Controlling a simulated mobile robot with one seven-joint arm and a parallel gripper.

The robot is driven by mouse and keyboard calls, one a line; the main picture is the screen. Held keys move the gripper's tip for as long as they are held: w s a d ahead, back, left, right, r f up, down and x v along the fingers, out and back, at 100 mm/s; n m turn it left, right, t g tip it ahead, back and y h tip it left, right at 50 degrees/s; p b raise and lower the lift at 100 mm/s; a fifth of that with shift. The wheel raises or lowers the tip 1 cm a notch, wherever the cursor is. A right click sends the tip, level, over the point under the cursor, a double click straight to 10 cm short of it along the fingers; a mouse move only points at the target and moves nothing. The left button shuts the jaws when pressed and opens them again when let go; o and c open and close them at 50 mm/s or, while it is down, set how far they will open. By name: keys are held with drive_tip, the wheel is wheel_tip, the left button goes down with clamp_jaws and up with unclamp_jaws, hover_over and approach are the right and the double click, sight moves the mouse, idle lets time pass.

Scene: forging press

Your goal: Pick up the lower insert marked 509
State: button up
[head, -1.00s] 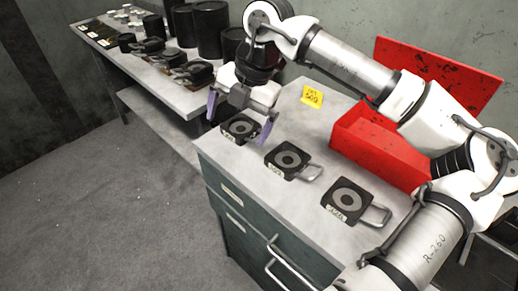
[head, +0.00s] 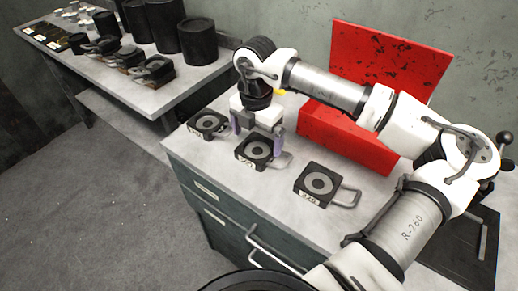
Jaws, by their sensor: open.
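Three dark square inserts, each with a grey ring on top, a side handle and a small front label, lie in a row on the grey cabinet top (head: 225,165). They are the left insert (head: 208,125), the middle insert (head: 254,149) and the right insert (head: 318,184). I cannot read the labels surely enough to tell which is 509. My gripper (head: 257,131) points down with its purple fingers apart and nothing between them. It is at the far side of the middle insert, overlapping its back edge in the picture; whether it touches is unclear.
An open red box (head: 345,140) stands behind the inserts on the right. A yellow note (head: 280,92) is mostly hidden behind my gripper. A side table (head: 150,95) at the back left holds black cylinders (head: 155,22) and several handled dies (head: 150,68). The floor at left is clear.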

sight(257, 151)
drive_tip(key=f+p, duration=0.1)
drive_tip(key=f, duration=0.3)
drive_tip(key=shift+w, duration=0.2)
drive_tip(key=shift+c, duration=0.4)
drive_tip(key=c, duration=1.7)
drive_tip(key=shift+c, duration=0.9)
drive_tip(key=shift+r, duration=0.1)
